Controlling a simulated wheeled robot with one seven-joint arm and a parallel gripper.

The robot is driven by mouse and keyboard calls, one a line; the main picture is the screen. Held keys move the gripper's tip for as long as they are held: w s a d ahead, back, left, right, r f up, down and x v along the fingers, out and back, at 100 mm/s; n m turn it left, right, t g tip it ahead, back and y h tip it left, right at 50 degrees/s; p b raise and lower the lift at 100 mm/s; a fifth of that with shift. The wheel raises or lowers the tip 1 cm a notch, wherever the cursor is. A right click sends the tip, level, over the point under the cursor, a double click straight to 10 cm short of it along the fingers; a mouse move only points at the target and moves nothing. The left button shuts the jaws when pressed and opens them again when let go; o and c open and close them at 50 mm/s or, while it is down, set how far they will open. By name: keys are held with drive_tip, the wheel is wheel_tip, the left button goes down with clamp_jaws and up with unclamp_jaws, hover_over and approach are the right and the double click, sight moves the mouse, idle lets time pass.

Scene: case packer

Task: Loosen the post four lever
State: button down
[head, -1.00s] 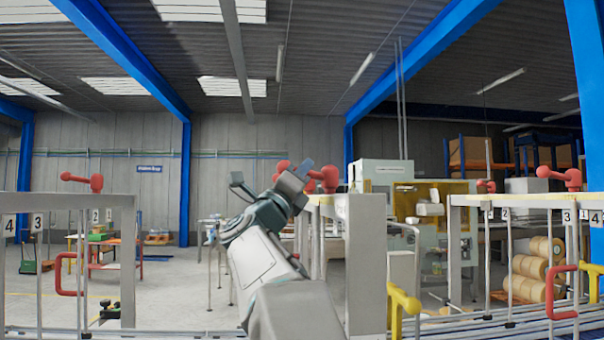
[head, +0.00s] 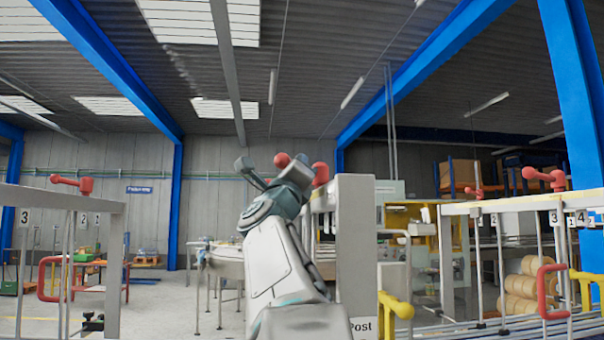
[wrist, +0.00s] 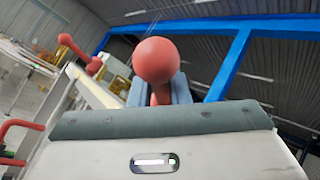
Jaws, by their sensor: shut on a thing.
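My gripper (head: 274,172) is in the middle of the head view, raised at the top of a pale post. In the wrist view its blue-grey jaws (wrist: 160,92) are shut on a red ball-ended lever (wrist: 155,60). The ball faces the wrist camera and hides most of the lever behind it. A second red lever (wrist: 80,52) stands to its left on the pale rail. In the head view, red knobs (head: 320,174) show behind my gripper, partly hidden. The number tag of the held lever is not visible.
A frame at left carries a red lever (head: 80,184) and number tags. The right-hand frame has red levers (head: 545,178) above tags including 3 and 4. A yellow handle (head: 396,308) and a red handle (head: 545,292) stick out low at right. Rails run along the bottom right.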

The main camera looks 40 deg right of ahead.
drive_tip(key=c, duration=1.4)
unclamp_jaws()
drive_tip(key=shift+o, duration=0.2)
drive_tip(key=shift+s+a+f+b, duration=0.15)
drive_tip(key=shift+a+f+b, duration=0.2)
drive_tip(key=shift+f+b, duration=0.1)
drive_tip(key=b+v, duration=0.6)
drive_tip(key=v, duration=0.6)
drive_tip(key=shift+s+a, duration=0.25)
drive_tip(key=shift+f, duration=0.1)
